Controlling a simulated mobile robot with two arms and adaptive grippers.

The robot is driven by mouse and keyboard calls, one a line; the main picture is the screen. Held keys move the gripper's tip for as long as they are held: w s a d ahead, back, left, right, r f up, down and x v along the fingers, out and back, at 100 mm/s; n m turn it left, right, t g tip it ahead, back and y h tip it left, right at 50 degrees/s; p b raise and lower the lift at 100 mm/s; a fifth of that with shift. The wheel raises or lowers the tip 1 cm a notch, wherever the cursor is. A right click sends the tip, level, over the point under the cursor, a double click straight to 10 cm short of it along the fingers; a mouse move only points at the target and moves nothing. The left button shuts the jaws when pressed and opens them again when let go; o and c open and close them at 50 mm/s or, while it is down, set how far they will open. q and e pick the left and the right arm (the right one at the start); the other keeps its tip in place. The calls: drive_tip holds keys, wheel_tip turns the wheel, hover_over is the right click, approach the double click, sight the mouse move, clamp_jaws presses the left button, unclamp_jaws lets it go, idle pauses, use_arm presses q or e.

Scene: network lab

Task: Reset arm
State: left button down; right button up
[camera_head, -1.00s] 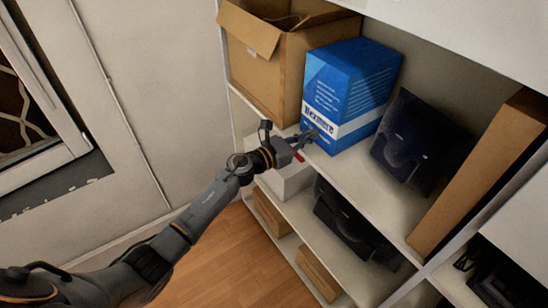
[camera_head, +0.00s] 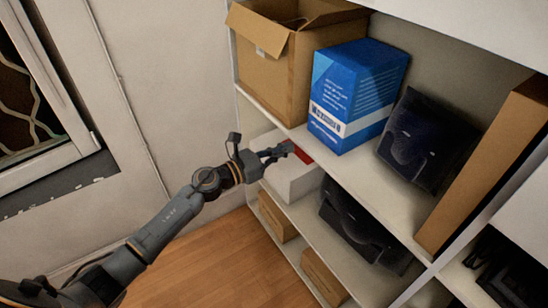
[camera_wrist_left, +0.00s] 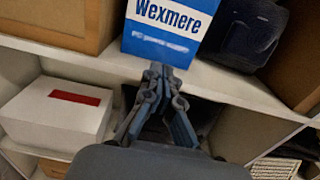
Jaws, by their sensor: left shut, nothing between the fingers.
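My left arm comes in from the left in the head view. Its gripper (camera_head: 283,151) is shut and empty, in front of the shelf unit and just below the blue box on the upper shelf. The blue box (camera_head: 355,95) stands upright on the shelf, apart from the gripper in the head view. My right gripper does not show.
An open cardboard box (camera_head: 285,60) stands left of the blue box. A black device (camera_head: 427,140) and a tall brown box (camera_head: 490,165) stand to the right. A white box with a red label (camera_head: 292,180) is on the shelf below. Wooden floor (camera_head: 205,262) lies clear in front.

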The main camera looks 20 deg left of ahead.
use_arm(q)
drive_tip(key=s+a+f+n+y, duration=0.2)
drive_tip(key=a+f+n+y, duration=0.15)
drive_tip(key=f+n, duration=0.45)
drive_tip(key=s+a+f+n+y, duration=0.2)
drive_tip(key=a+f+n, duration=0.3)
drive_tip(key=f, duration=0.5)
drive_tip(key=s+a+f+n+g+y, duration=0.1)
drive_tip(key=s+f+n+g+y, duration=0.1)
drive_tip(key=s+f+n, duration=0.65)
drive_tip(key=s+a+f+n+g+y, duration=0.15)
drive_tip(key=s+f+n, duration=0.35)
drive_tip(key=f, duration=0.7)
drive_tip(key=s+f+n+g+y, duration=0.2)
drive_tip(key=s+f+n+g, duration=0.35)
drive_tip(key=s+f, duration=0.8)
drive_tip(key=s+d+f+n+g, duration=0.2)
drive_tip(key=s+n, duration=0.2)
drive_tip(key=s, duration=0.8)
drive_tip(key=s+d+f+n+g, duration=0.2)
drive_tip(key=s+n, duration=0.3)
drive_tip(key=s, duration=0.7)
drive_tip(key=shift+d+f, duration=0.3)
drive_tip(key=shift+f, duration=0.45)
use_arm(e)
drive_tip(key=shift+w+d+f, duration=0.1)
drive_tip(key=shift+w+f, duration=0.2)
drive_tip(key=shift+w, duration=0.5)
